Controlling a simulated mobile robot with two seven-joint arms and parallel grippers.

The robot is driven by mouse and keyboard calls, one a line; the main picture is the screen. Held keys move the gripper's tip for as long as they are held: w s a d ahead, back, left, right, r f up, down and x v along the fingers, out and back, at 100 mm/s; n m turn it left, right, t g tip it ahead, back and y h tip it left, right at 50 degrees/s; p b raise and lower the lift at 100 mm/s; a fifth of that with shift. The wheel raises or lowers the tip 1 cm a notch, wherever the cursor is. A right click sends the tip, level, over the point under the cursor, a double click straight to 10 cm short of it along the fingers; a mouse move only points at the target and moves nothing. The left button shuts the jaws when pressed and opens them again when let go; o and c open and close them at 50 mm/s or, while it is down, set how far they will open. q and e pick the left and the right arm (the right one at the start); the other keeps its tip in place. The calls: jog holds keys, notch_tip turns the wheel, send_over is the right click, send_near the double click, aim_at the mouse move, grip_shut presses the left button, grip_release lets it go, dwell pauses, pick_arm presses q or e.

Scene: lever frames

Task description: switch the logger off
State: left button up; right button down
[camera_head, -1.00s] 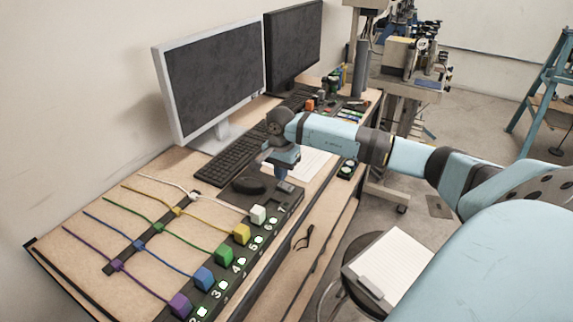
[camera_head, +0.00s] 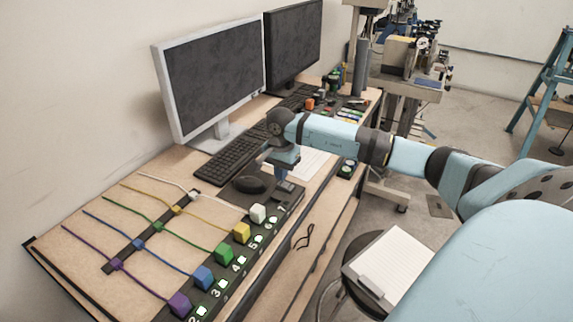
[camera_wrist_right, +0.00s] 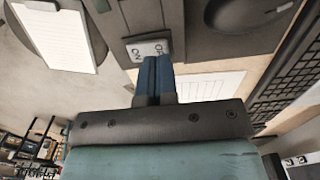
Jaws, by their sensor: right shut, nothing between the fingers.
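A light grey rocker switch (camera_head: 285,187) sits at the far end of a dark numbered strip (camera_head: 228,277). My right gripper (camera_head: 281,177) is shut and empty, pointing down at the rocker. In the right wrist view its blue fingertips (camera_wrist_right: 158,60) overlap the rocker's near edge; I cannot tell whether they touch it. No label naming the logger is readable. My left gripper is not in view.
White (camera_head: 258,214), yellow (camera_head: 241,233), green (camera_head: 224,253), blue (camera_head: 204,278) and purple (camera_head: 180,303) plugs with cables stand along the strip beside lit green lights. A mouse (camera_head: 250,184) and keyboard (camera_head: 232,160) lie close by.

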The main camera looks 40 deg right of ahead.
jog(key=shift+f+b, duration=0.75)
jog(key=shift+f, duration=0.2)
dwell(0.3)
jog(key=shift+r, duration=0.1)
jog(key=shift+r+p, duration=1.6)
jog(key=shift+r, duration=1.85)
jog(key=shift+a, duration=0.1)
